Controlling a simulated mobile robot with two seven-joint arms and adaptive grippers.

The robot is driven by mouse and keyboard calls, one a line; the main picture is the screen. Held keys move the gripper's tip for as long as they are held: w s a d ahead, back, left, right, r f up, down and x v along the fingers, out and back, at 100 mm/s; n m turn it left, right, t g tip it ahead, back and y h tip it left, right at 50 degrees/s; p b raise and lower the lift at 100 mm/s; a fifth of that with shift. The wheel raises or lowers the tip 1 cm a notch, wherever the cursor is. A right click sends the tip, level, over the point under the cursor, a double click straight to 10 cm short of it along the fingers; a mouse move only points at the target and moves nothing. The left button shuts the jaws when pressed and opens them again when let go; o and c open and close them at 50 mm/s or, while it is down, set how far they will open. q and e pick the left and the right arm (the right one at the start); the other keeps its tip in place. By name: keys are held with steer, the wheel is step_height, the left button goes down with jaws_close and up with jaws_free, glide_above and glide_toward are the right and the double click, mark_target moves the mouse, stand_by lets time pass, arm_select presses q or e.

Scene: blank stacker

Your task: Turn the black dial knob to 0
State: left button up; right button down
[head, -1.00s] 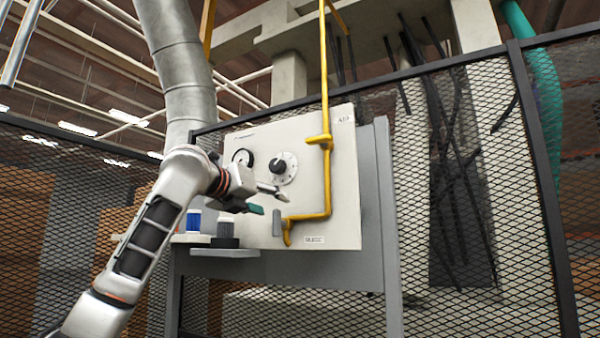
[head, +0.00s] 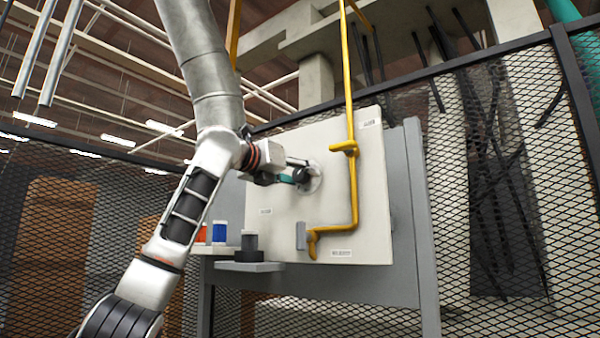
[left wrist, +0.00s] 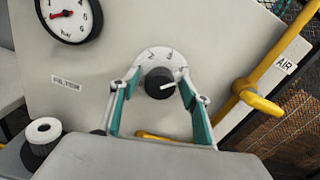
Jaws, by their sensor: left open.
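The black dial knob (left wrist: 160,83) sits on a pale round scale plate (left wrist: 158,58) on the white panel. Its white pointer line points to the right in the left wrist view. The numbers 2 and 3 show on the scale above it; the rest of the scale is hidden or unclear. My left gripper (left wrist: 160,92) is open, with one teal-padded finger on each side of the knob. I cannot tell whether the fingers touch it. In the head view the left gripper (head: 298,172) covers part of the knob (head: 303,175). My right gripper is not in view.
A yellow pipe (head: 352,190) runs down the panel (head: 285,235) just right of the dial. A gauge (left wrist: 68,16) is at upper left in the wrist view. A small shelf (head: 250,267) with a black cylinder is below. Mesh fencing (head: 450,200) stands behind.

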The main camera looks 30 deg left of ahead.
arm_select(q)
steer(key=shift+w, duration=0.15)
steer(key=shift+c, duration=0.5)
steer(key=c, duration=1)
